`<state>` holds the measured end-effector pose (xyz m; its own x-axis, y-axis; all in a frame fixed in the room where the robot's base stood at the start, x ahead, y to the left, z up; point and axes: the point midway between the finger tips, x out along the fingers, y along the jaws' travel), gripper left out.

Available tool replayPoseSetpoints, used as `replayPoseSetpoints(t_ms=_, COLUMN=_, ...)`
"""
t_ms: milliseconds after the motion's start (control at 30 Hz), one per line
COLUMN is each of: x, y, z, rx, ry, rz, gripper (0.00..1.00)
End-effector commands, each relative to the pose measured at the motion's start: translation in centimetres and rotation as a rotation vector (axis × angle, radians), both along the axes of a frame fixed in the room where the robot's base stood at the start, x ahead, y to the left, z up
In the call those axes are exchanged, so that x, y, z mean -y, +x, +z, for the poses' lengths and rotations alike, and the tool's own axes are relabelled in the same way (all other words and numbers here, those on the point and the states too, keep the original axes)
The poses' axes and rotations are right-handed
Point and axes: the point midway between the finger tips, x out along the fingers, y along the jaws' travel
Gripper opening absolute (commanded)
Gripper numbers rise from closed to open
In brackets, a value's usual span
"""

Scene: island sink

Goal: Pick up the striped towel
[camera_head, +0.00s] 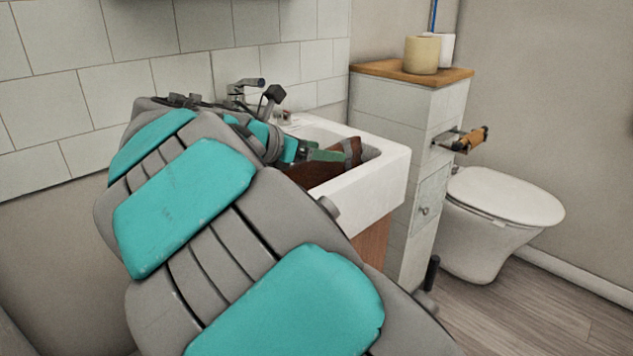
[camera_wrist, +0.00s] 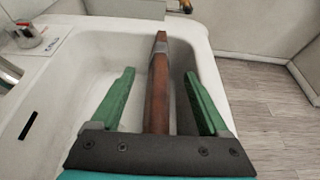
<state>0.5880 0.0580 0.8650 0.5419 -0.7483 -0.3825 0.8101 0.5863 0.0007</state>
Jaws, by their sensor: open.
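The striped towel (camera_wrist: 160,85), brown with a grey band, stands as a narrow upright strip inside the white sink basin in the wrist view. In the head view its brown and grey parts (camera_head: 353,151) show in the basin, partly hidden behind my arm and gripper. My gripper (camera_wrist: 159,74) has two green fingers spread apart, one on each side of the towel. There is a visible gap between the towel and the left finger, and a smaller one on the right. In the head view my gripper (camera_head: 326,155) is low over the basin.
The sink's white rim (camera_head: 385,178) surrounds the gripper. A faucet (camera_head: 246,88) stands at the back wall. A tiled cabinet (camera_head: 405,135) with paper rolls (camera_head: 422,55) on top adjoins the sink. A toilet (camera_head: 500,215) is further right, with open floor in front.

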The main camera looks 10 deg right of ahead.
Motion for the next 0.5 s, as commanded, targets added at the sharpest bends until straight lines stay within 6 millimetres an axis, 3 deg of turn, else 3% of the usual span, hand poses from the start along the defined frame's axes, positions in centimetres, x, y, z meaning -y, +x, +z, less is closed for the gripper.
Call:
replayPoseSetpoints(t_ms=267, x=0.46, y=0.40, z=-0.32, rx=0.000, ry=0.000, rz=0.002, gripper=0.79)
replayPoseSetpoints(t_ms=500, x=0.46, y=0.39, z=-0.32, rx=0.000, ry=0.000, rz=0.002, gripper=0.53)
